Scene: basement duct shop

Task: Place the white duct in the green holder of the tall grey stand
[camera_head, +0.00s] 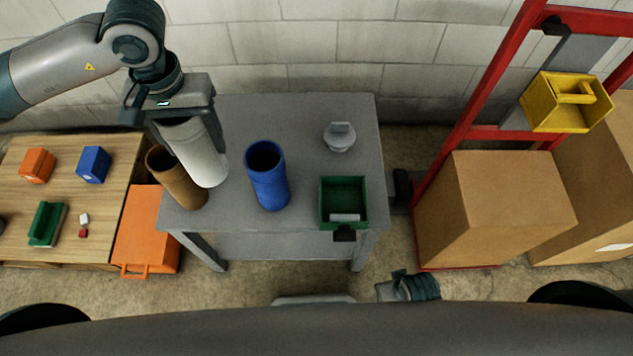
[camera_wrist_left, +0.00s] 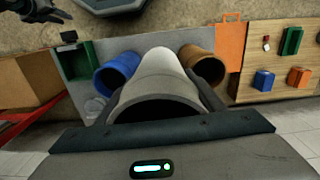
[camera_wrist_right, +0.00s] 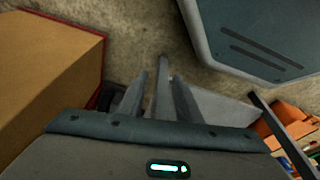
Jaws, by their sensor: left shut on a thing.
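My left gripper (camera_head: 186,124) is shut on the white duct (camera_head: 205,162), near its top. The duct is slightly tilted over the left part of the tall grey stand (camera_head: 310,110), between a brown duct and a blue duct. Whether its lower end touches the stand cannot be told. In the left wrist view the white duct (camera_wrist_left: 160,75) fills the space between the fingers. The green holder (camera_head: 343,185) is an open box at the stand's front right corner, with a pale strip low inside. My right gripper (camera_head: 405,288) is low in front of the stand, open and empty.
A brown duct (camera_head: 176,180) and a blue duct (camera_head: 267,178) stand upright on the stand. A grey round fitting (camera_head: 340,138) is behind the green holder. A wooden table (camera_head: 100,205) and orange case (camera_head: 148,232) are left. Cardboard boxes (camera_head: 500,205) and a yellow holder (camera_head: 560,103) are right.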

